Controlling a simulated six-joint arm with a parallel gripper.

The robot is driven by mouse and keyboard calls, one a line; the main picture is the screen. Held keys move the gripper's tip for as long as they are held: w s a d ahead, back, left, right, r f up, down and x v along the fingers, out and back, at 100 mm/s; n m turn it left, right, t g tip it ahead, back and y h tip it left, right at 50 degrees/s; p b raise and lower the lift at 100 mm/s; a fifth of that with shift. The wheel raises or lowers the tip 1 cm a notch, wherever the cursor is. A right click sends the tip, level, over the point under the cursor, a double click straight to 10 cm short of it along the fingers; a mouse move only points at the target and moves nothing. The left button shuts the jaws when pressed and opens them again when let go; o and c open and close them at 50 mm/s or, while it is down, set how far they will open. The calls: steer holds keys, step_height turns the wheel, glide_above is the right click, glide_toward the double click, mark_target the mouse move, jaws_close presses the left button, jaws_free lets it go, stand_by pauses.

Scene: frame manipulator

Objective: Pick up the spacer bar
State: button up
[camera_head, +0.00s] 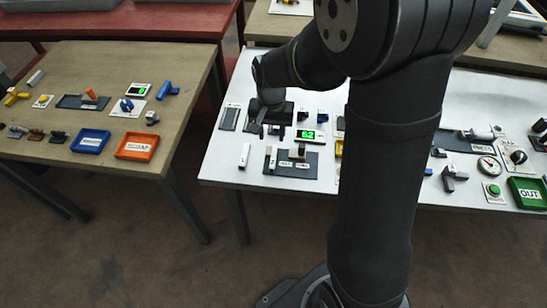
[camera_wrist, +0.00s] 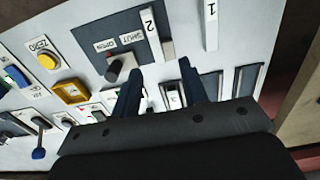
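One, marked 2 (camera_wrist: 152,36), lies along the edge of a dark panel (camera_wrist: 95,36) with a black knob and OPEN and SHUT labels. The other, marked 1 (camera_wrist: 211,25), lies apart on the bare table top. I cannot tell from a label which is the spacer bar. In the head view a white bar (camera_head: 273,160) shows left of the knob on the panel. My gripper (camera_wrist: 160,68) is open and empty, its fingers apart above the table. In the head view my gripper (camera_head: 272,131) hangs behind the panel.
A lit green display (camera_head: 306,135) stands close right of my gripper. In the wrist view a yellow-framed part (camera_wrist: 71,91), a yellow button (camera_wrist: 47,61) and dark trays (camera_wrist: 245,80) lie around. A wooden table (camera_head: 110,63) with blue and orange trays stands left, across a gap.

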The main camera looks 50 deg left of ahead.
mark_target(274, 156)
step_height(274, 156, down, 3)
steer(key=f, duration=0.2)
steer(key=d+f, duration=0.1)
steer(key=f, duration=0.1)
steer(key=shift+s+d, duration=0.2)
steer(key=shift+f, duration=0.65)
steer(key=shift+c, duration=0.4)
jaws_close()
